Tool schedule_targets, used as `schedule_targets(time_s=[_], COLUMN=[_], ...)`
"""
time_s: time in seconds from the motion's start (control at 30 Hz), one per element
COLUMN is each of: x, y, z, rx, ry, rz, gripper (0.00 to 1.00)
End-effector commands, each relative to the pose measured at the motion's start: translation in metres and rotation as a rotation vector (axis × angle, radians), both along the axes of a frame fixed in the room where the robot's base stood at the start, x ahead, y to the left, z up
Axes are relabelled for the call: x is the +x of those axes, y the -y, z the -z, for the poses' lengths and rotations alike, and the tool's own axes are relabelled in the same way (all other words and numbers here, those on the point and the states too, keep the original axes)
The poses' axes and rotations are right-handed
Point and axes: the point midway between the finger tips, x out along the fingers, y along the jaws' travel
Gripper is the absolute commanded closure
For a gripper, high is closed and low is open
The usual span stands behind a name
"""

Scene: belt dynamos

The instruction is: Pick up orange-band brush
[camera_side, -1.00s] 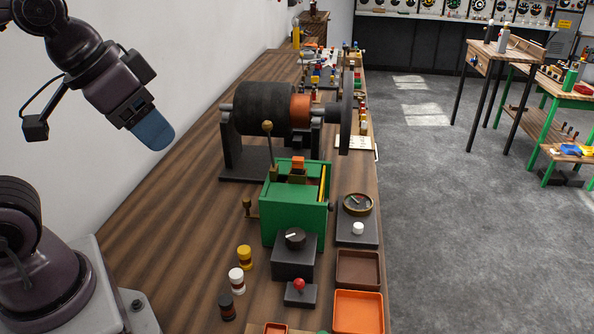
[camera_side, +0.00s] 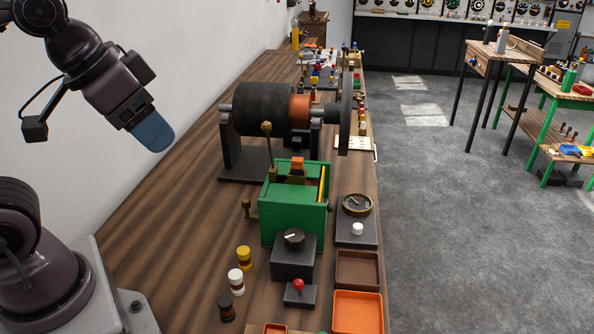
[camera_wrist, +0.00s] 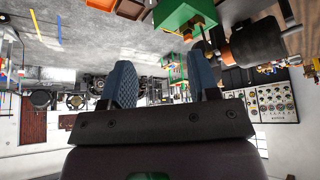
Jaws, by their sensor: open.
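My gripper (camera_side: 153,132) is raised at the upper left in the side view, with blue fingertips, well above and left of the bench items. In the wrist view my gripper (camera_wrist: 162,82) has its two blue fingers apart, with nothing between them. A green box (camera_side: 293,215) stands mid-bench, with a small orange-topped piece (camera_side: 298,163) in its open top; I cannot tell if this is the orange-band brush. The green box also shows upside down at the top of the wrist view (camera_wrist: 184,12).
A dark drum machine (camera_side: 265,110) with an orange band and a wheel (camera_side: 346,115) stands behind the box. A black knob block (camera_side: 293,260), a gauge (camera_side: 357,204), a brown tray (camera_side: 358,270) and an orange tray (camera_side: 358,312) are in front. Small jars (camera_side: 244,258) stand left.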

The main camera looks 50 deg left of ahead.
Motion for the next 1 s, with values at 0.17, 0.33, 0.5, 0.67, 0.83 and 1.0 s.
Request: schedule_targets(time_s=[0.17,0.33,0.5,0.67,0.83,1.0], x=[0.014,0.064,0.124,0.183,0.239,0.277], y=[-0.006,-0.015,-0.024,-0.035,-0.048,-0.059], z=[0.017,0.021,0.030,0.050,0.075,0.085], rx=[0.010,0.062,0.158,0.234,0.300,0.387], ry=[-0.112,-0.233,-0.345,-0.422,-0.430,-0.364], rz=[-0.032,0.017,0.293,0.684,1.185,1.665], gripper=[0.45,0.45,0.45,0.45,0.45,0.45])
